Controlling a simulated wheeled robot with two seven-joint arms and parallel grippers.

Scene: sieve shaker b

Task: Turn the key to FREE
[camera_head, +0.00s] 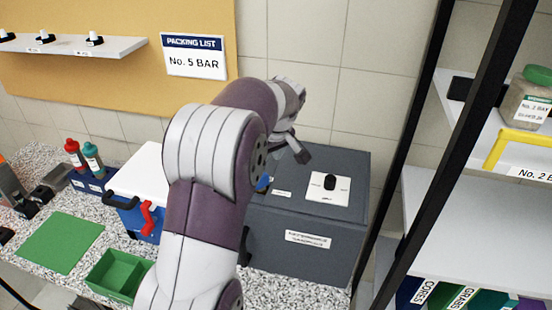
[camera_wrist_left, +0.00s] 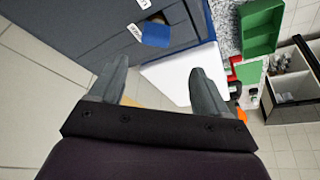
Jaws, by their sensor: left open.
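A grey box (camera_head: 305,248) stands on the speckled bench. A blue piece (camera_head: 263,184), possibly the key, shows on its top, partly behind my arm. In the left wrist view a blue piece (camera_wrist_left: 156,35) sits on the grey surface beside a small white label; which way it points I cannot tell. A white plate with a black switch (camera_head: 330,182) is on the box's right side. My left gripper (camera_wrist_left: 158,88) is open and empty, its fingers apart from the blue piece. In the head view the left gripper (camera_head: 292,143) is above the box's back edge.
A white-lidded blue box (camera_head: 140,172) with a red handle stands left of the grey box. A green tray (camera_head: 118,275) and green mat (camera_head: 60,242) lie on the bench. A black-framed shelf (camera_head: 480,220) stands at right. Tiled wall is behind.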

